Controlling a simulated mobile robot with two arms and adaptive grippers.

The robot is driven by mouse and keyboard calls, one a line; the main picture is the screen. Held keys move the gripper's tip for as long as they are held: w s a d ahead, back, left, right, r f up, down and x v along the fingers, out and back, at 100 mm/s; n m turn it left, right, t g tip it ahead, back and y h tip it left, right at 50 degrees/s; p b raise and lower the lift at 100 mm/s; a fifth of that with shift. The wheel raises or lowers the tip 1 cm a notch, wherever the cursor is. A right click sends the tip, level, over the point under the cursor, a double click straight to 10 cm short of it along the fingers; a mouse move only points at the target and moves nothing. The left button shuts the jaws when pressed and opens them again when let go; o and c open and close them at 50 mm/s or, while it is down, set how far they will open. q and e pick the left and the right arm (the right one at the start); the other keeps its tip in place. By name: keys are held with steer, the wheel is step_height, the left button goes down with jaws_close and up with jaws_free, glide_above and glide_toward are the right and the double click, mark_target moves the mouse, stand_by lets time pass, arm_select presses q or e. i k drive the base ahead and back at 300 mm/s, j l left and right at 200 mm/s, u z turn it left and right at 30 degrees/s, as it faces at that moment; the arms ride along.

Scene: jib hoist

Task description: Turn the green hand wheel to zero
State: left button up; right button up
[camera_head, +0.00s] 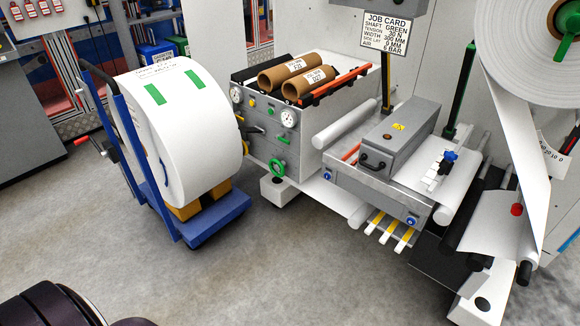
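The green hand wheel (277,168) is a small ring low on the front of the grey machine cabinet (258,152). Its scale or pointer is too small to read from here. Two round white gauges, a left one (236,94) and a right one (288,118), sit higher on the same panel, with small green and yellow controls between them. Neither of my grippers is in view.
A blue trolley (222,215) carrying a large white roll (180,135) stands left of the cabinet, close to it. Brown cores (292,75) lie on the cabinet top. A grey unit with rollers (385,160) stands to the right. The grey floor (290,265) in front is clear.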

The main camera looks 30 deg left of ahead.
mark_target(278, 166)
steer(key=k+j, duration=0.1)
steer(key=j, duration=0.3)
steer(key=k+j+z, duration=0.15)
steer(key=j, duration=0.7)
steer(key=k+j+z, duration=0.15)
steer(key=j, duration=0.2)
steer(key=k+j, duration=0.15)
steer(key=j, duration=0.25)
steer(key=k+j+z, duration=0.1)
steer(key=j, duration=0.3)
steer(key=k+j+z, duration=0.1)
steer(key=j, duration=0.25)
steer(key=k, duration=0.1)
